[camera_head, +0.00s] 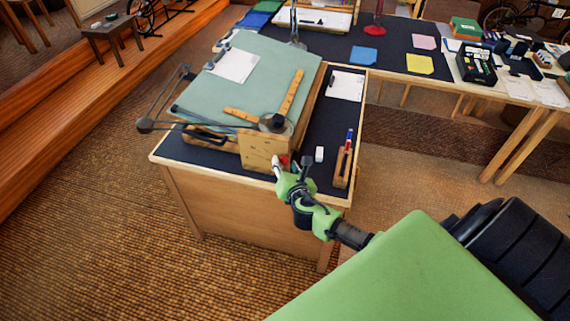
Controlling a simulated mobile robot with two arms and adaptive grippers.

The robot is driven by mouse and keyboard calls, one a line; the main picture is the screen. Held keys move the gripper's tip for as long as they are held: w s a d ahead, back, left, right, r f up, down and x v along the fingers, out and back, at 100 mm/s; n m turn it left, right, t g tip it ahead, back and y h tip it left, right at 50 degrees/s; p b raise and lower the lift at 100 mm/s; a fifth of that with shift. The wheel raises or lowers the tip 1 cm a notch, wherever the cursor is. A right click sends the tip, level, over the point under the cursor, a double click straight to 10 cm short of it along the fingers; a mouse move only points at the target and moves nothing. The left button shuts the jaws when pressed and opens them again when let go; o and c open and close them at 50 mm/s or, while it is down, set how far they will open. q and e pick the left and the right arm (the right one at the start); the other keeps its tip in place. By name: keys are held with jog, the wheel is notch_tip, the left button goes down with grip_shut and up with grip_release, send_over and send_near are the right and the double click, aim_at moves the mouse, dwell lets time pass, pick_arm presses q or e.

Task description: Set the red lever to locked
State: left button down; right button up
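The drafting board (212,88) is a tilted grey-green panel on a desk, with a wooden block (262,149) at its near right corner. A small red part (284,159), which looks like the red lever, shows at the right side of this block. My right gripper (287,164) is right at the red part and hides most of it. Whether it touches the lever, and whether its fingers are open or shut, is too small to tell. The lever's setting cannot be read. My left gripper is not in view.
A wooden holder with pens (342,167) and a white eraser (320,154) stand close to the right of my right gripper. A wooden set square and a drafting arm lie on the board. A long table (390,62) with papers and boxes stands behind.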

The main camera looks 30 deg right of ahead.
jog(key=shift+w+f, duration=0.15)
jog(key=shift+w, duration=0.15)
jog(key=shift+d, duration=0.1)
